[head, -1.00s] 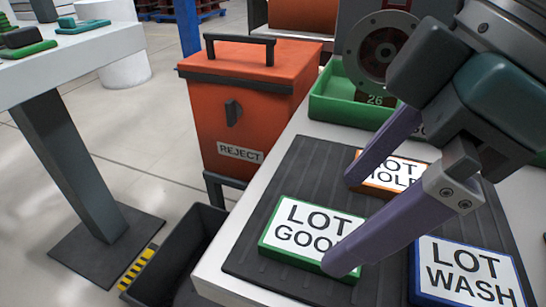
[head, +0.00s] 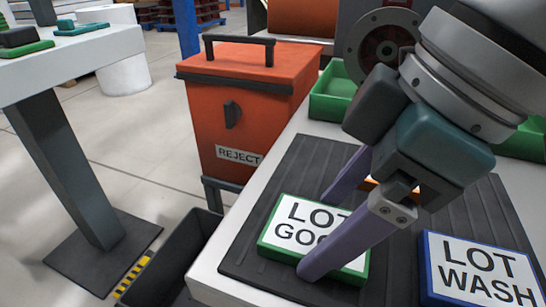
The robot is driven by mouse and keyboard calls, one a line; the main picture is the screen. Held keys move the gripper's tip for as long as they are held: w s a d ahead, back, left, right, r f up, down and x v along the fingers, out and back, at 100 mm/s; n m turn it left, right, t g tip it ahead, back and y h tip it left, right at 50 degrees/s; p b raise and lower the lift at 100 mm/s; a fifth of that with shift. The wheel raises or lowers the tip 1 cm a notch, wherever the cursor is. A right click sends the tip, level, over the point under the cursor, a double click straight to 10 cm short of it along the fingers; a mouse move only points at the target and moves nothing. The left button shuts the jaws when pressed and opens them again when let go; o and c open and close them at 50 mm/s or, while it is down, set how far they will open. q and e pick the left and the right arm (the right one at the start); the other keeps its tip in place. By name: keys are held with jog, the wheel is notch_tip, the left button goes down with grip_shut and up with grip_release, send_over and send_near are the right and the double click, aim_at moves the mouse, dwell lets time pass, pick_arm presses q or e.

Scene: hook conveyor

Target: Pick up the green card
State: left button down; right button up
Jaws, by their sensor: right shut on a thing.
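The green card (head: 283,238), a flat block with a green rim and a white face reading "LOT GOOD", is on the dark ribbed mat (head: 300,165). My right gripper (head: 317,236) reaches down over it from the upper right. Its purple fingers are shut on the card, one at the near edge and one at the far edge. The near finger and the jaw hide the card's right part. I cannot see any gap between the card and the mat. My left gripper is not in view.
A blue-rimmed "LOT WASH" card (head: 480,270) lies to the right. An orange card (head: 369,184) is almost wholly hidden behind my gripper. A green tray (head: 330,95) stands behind the mat. A red REJECT bin (head: 245,110) and a dark open bin (head: 175,262) stand left of the table.

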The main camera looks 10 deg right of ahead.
jog(key=c, duration=0.3)
jog(key=shift+c, duration=0.2)
notch_tip(320, 180, up, 24)
jog(key=p, duration=1.3)
jog(key=shift+p, duration=0.3)
